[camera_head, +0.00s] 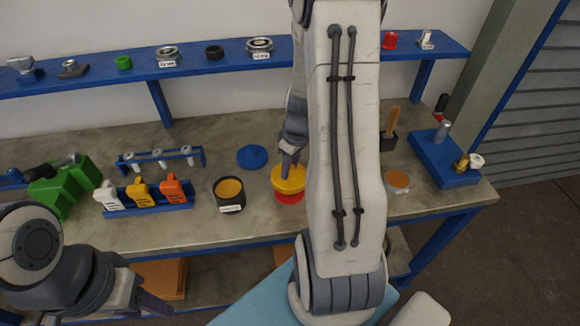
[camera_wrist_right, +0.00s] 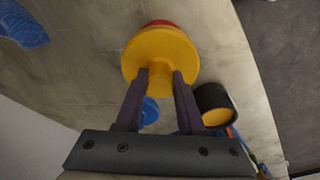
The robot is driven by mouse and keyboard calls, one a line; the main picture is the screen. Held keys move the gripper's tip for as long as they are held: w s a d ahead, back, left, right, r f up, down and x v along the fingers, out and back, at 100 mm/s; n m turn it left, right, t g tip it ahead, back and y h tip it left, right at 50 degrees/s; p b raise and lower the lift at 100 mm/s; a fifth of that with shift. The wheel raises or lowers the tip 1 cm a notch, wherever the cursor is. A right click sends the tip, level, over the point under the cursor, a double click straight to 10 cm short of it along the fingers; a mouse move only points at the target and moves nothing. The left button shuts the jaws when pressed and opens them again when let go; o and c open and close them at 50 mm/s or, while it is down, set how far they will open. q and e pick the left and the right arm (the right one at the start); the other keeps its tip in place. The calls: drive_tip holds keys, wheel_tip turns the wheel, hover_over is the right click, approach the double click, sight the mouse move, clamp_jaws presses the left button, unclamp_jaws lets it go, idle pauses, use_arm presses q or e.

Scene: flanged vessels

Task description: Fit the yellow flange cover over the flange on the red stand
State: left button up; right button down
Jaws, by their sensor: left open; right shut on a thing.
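The yellow flange cover (camera_head: 289,181) is a round disc with a raised knob, and it also shows in the right wrist view (camera_wrist_right: 160,50). My right gripper (camera_head: 289,166) is shut on its knob from above; both fingers (camera_wrist_right: 160,76) flank the knob in the wrist view. The red stand (camera_head: 290,198) shows as a red edge just below the cover, and as a red sliver behind it in the wrist view (camera_wrist_right: 158,22). The flange is hidden under the cover; I cannot tell whether the cover is seated or just above. My left gripper (camera_head: 148,301) is open and empty at the lower left.
A black cup with orange contents (camera_head: 229,196) stands left of the stand, and a flat blue disc (camera_head: 252,156) lies behind it. A blue block (camera_head: 440,160) stands right. My right arm hides the middle.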

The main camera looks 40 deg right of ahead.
drive_tip(key=shift+f, duration=0.2)
drive_tip(key=shift+c, duration=2.2)
unclamp_jaws()
wheel_tip(320, 180, up, 10)
drive_tip(key=s, duration=0.1)
drive_tip(key=shift+s+d+r, duration=0.2)
drive_tip(key=shift+s, duration=0.05)
drive_tip(key=w+a+r+n, duration=0.1)
drive_tip(key=a, duration=1)
drive_tip(key=s+a+n+g, duration=0.1)
drive_tip(key=s+a, duration=0.6)
drive_tip(key=a, duration=0.3)
drive_tip(key=s+a+r+n, duration=0.1)
drive_tip(key=s+a+n, duration=0.1)
drive_tip(key=s+a, duration=0.6)
drive_tip(key=a, duration=0.2)
drive_tip(key=shift+s+a+r+n+g+y, duration=0.2)
drive_tip(key=shift+s+a+n+g+y, duration=0.1)
drive_tip(key=shift+g, duration=0.1)
